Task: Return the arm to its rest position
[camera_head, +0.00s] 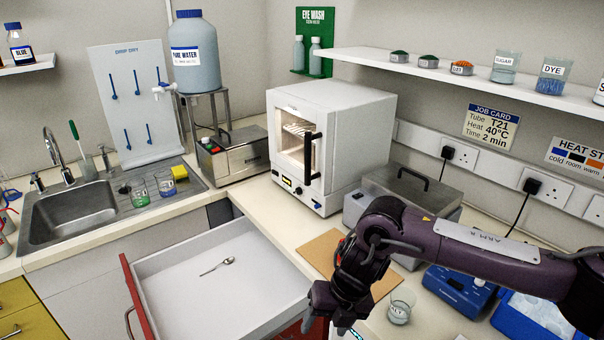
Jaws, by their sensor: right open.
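My right arm (480,245) comes in from the right edge and reaches across the right-hand worktop. My right gripper (332,315) points down near the bottom of the view, between the open drawer and a labelled beaker. It is open, and I see nothing held in it. Its fingertips are dark and partly cut off by the bottom edge. My left gripper is not in view.
An open drawer (185,310) holds a spoon (217,266). A beaker (400,306) stands just right of my gripper. A brown board (320,250), a lidded grey bath (400,190), a blue device (458,290) and a white oven (345,140) are nearby.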

